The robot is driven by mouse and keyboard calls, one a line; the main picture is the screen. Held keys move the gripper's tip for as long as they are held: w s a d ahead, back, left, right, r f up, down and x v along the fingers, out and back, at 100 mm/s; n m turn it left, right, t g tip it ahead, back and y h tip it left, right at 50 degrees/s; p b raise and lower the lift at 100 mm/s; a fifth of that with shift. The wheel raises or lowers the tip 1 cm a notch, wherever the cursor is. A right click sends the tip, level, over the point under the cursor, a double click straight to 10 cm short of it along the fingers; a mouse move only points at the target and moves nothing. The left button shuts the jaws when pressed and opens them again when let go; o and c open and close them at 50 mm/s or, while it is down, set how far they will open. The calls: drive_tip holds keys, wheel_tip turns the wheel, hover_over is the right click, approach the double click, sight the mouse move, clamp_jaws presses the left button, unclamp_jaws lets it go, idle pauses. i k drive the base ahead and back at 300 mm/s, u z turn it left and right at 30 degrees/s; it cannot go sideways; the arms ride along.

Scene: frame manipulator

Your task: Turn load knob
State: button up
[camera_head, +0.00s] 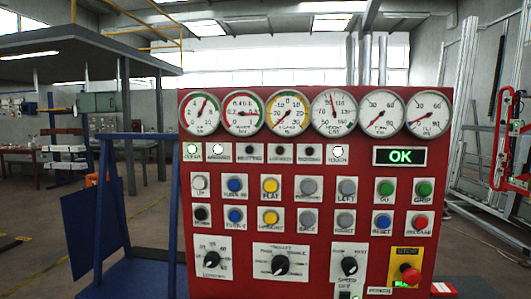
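A red control panel (300,220) stands upright in front of me. Three black rotary knobs sit along its lower part on white plates. The left knob (211,259) has a numbered scale around it, and the small label under it looks like a load label but is hard to read. The middle knob (280,265) is on a wider plate with text around it. The right knob (349,266) has a label below that seems to read speed. No gripper shows in this view, and nothing visible touches the knobs.
A red emergency button (409,273) on a yellow plate is at lower right. Several push buttons fill two rows above the knobs. Gauges (287,112) line the top, with a lit OK display (400,156) below. A blue frame (137,210) stands at left.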

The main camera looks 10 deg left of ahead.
sight(211, 259)
drive_tip(key=k, duration=0.5)
drive_tip(key=u, duration=1.55)
drive_tip(key=i, duration=1.15)
drive_tip(key=z, duration=2)
